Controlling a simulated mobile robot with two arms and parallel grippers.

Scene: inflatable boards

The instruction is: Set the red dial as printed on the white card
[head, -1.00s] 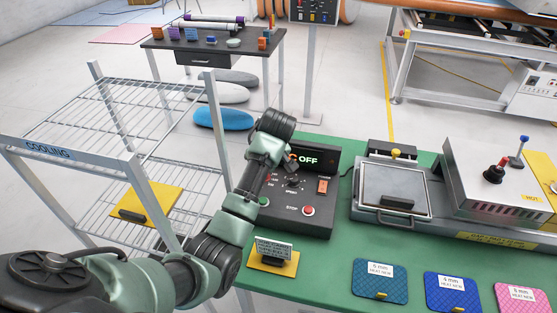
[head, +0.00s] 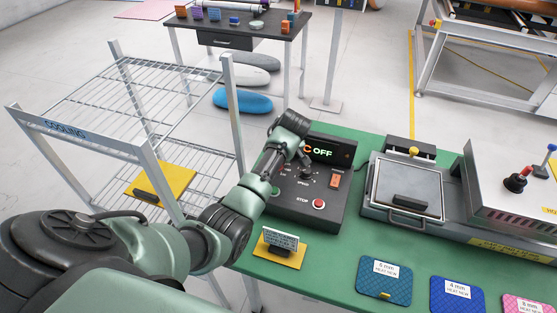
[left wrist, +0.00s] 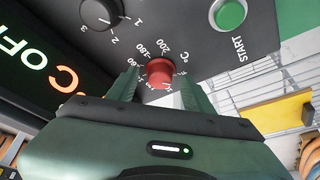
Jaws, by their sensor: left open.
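The red dial (left wrist: 160,73) is a round knob on the dark control panel (head: 318,212), with a printed scale around it including 160, 180 and 200. My left gripper (left wrist: 160,84) is open, with one finger on each side of the dial. Whether the fingers touch it I cannot tell. In the head view my arm largely hides the dial. The display (head: 330,152) shows OFF in pale green beside an orange C. The white card (head: 281,239) stands on a yellow base in front of the panel; its print is too small to read. My right gripper is out of view.
A black knob (left wrist: 101,12) and a green START button (left wrist: 230,14) flank the dial. A red STOP button (head: 318,203) and an orange switch (head: 336,180) are on the panel. A hot press (head: 405,185) stands right; a wire cooling rack (head: 150,90) stands left.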

